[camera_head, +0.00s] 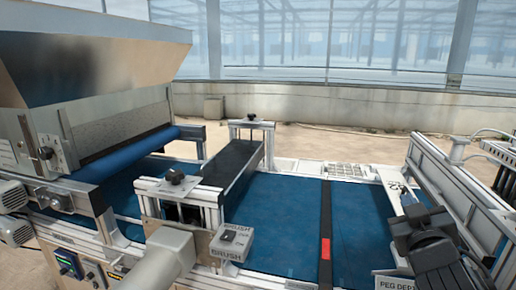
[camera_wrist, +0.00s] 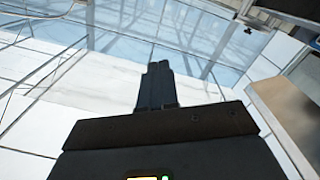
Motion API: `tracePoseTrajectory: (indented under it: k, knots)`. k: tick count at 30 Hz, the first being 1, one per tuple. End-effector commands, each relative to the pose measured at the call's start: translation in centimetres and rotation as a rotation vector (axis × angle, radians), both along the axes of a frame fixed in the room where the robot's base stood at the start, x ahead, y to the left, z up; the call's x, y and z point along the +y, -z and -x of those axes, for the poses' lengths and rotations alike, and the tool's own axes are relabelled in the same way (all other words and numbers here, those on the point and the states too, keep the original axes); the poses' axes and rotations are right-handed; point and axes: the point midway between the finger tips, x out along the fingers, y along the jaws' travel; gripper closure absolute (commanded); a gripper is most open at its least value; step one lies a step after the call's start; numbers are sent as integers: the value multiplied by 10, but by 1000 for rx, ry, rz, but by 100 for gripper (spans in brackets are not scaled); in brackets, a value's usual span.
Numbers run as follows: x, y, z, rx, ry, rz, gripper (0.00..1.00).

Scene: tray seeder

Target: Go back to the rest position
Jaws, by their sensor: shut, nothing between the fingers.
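My gripper (camera_wrist: 158,68) shows in the wrist view as a dark body with two dark fingers pressed together. The fingers are shut, with nothing held between them. They point at the pale floor and glass wall, clear of any object. In the head view, a dark jointed body (camera_head: 430,235) stands over the right end of the seeder; I cannot tell whether it is my gripper. A pale rounded tube rises at the bottom left of that view.
The tray seeder has a blue belt (camera_head: 275,215), a metal hopper (camera_head: 100,65) at the left and a BRUSH box (camera_head: 232,243) at the front. The floor behind (camera_head: 330,145) is open up to the low wall.

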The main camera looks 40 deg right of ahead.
Motion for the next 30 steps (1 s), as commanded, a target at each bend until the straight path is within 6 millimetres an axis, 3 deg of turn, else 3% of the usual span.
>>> tracePoseTrajectory:
  k: [8, 15, 19, 24, 30]
  knots:
    - [92, 74, 21, 129, -377, -24, 100]
    - [175, 121, 75, 163, -634, -151, 100]
    - [217, 134, 114, 153, -733, -253, 100]
    - [263, 135, 166, 113, -805, -397, 100]
    - [291, 126, 205, 60, -818, -517, 100]
